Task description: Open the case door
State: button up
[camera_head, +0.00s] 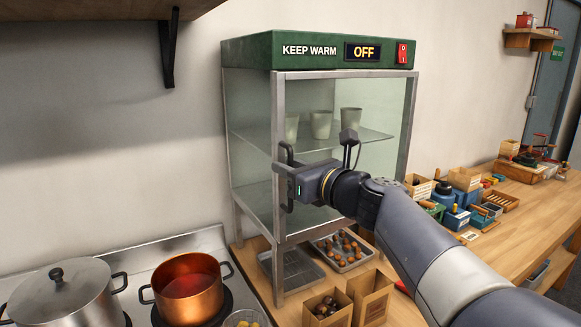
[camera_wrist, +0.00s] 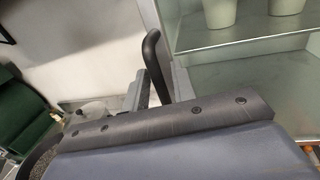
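The keep-warm case (camera_head: 250,130) is a metal-framed glass cabinet with a green top and a sign reading OFF. Its glass front door (camera_head: 385,95) looks shut, flush with the frame. A dark upright bar handle (camera_head: 284,150) is at the door's left edge. My gripper (camera_head: 291,186) is at that handle, overlapping its middle in the head view. In the wrist view the curved top of the handle (camera_wrist: 154,62) rises behind the gripper's dark edge.
Several pale cups (camera_head: 320,124) stand on the case's glass shelf. Below are a chestnut tray (camera_head: 365,262), an empty wire tray (camera_head: 303,272) and paper bags (camera_head: 370,297). A copper pot (camera_head: 188,290) and a lidded pot (camera_head: 62,297) sit on the stove at left. A cluttered wooden counter (camera_head: 510,235) is at right.

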grip_shut()
dwell(0.5)
